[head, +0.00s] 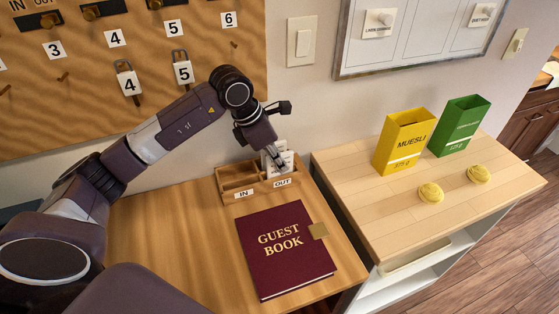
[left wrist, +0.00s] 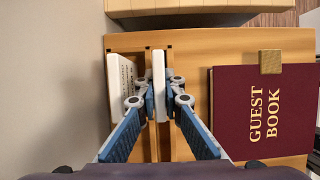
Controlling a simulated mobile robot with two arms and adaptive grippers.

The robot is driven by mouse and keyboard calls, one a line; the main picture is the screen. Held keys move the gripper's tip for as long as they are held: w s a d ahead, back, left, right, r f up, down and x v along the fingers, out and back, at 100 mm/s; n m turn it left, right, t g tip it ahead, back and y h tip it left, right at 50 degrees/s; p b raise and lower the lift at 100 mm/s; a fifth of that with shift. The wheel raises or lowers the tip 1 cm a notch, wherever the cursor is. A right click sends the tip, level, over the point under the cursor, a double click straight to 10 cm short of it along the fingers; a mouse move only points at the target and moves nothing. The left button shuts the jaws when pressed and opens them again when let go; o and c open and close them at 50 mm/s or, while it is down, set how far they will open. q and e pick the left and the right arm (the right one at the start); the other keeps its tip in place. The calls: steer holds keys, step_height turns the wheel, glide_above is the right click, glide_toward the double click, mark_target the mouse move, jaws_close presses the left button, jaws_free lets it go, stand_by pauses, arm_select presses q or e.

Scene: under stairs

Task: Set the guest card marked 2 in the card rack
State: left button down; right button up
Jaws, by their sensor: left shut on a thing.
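The wooden card rack (head: 263,189) stands at the back of the desk, with front labels IN and OUT. My left gripper (head: 277,163) reaches down over its OUT side. In the left wrist view my left gripper (left wrist: 159,98) is shut on a thin white card (left wrist: 158,72), seen edge-on and upright over the rack's slots. Its number is hidden, and I cannot tell whether it touches the slot floor. Another white card (left wrist: 121,82), with printed lines, leans in the rear slot beside it, apart from the fingers. My right gripper is out of view.
A dark red guest book (head: 286,249) lies in front of the rack. A pegboard (head: 130,95) with numbered tags is behind my left arm. To the right, a light counter (head: 350,175) bears yellow (head: 404,143) and green (head: 459,126) boxes. The desk left of the book is clear.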

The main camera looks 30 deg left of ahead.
arm_select(q)
steer(key=c, duration=2.3)
jaws_free()
steer(key=shift+f, duration=0.1)
steer(key=shift+c, duration=0.2)
steer(key=shift+r+p, duration=0.4)
steer(key=p+v, duration=0.5)
steer(key=v, duration=0.6)
steer(key=shift+r, duration=0.25)
steer(key=shift+s+a+f, duration=0.1)
steer(key=shift+s, duration=0.05)
